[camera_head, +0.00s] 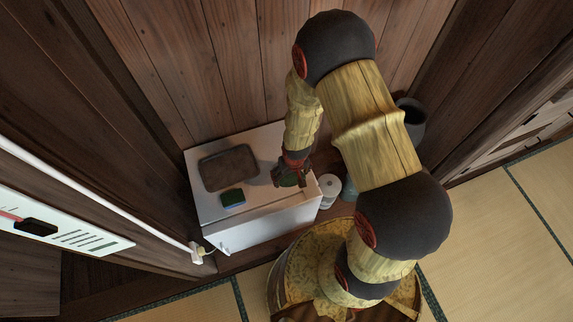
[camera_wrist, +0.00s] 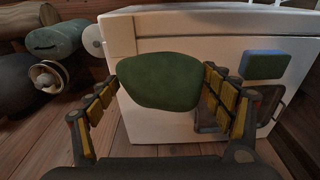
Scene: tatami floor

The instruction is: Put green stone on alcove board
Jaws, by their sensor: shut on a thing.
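My gripper (camera_head: 291,172) is shut on the green stone (camera_wrist: 160,80). In the wrist view the stone is smooth and dark green, between the two ribbed finger pads. In the head view the stone (camera_head: 287,180) is partly hidden by the fingers, over the right part of the white cabinet's top. I cannot tell its exact height. A brown, flat, rounded rectangular tray or board (camera_head: 228,167) lies on the cabinet, left of my gripper. The dark wooden alcove floor (camera_head: 237,262) shows around the cabinet's foot; I cannot tell which surface is the alcove board.
The white cabinet (camera_head: 262,226) stands against plank walls. A green and blue sponge (camera_head: 232,198) lies in front of the brown tray. A white roll (camera_head: 329,187), a greenish cylinder (camera_head: 348,190) and a dark pot (camera_head: 411,118) stand to the right. Open tatami (camera_head: 510,215) lies at the right.

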